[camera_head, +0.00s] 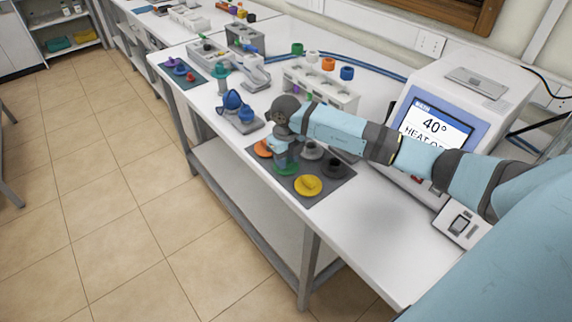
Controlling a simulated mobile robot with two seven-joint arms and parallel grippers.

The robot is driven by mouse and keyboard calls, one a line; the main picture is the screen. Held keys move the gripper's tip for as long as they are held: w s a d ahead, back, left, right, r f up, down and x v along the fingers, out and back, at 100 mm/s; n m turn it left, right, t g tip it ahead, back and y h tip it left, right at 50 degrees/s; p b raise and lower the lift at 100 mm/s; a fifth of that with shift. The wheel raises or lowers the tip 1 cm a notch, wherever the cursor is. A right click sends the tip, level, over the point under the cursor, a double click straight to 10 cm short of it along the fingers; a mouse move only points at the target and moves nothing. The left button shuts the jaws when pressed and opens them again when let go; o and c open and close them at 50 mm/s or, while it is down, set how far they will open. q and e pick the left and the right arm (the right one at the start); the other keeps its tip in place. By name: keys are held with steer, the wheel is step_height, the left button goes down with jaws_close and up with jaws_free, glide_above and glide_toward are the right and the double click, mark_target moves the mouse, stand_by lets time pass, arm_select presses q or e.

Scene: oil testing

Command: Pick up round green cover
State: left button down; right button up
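The round green cover (287,169) lies on a dark grey mat (329,190) near the front edge of the white bench. My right arm reaches in from the right and its gripper (284,160) points down right over the green cover. The gripper and wrist hide part of the cover. The fingers are too small and overlapped to tell whether they touch it or are open. My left gripper is not in view.
Around it on the mat are a yellow cover (307,185), a black cover (334,168), a grey cover (312,150) and an orange cover (263,149). A white rack (340,98) stands behind. A heater with a screen (436,125) stands right.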

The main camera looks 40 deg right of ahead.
jaws_close()
steer(key=shift+r, duration=0.15)
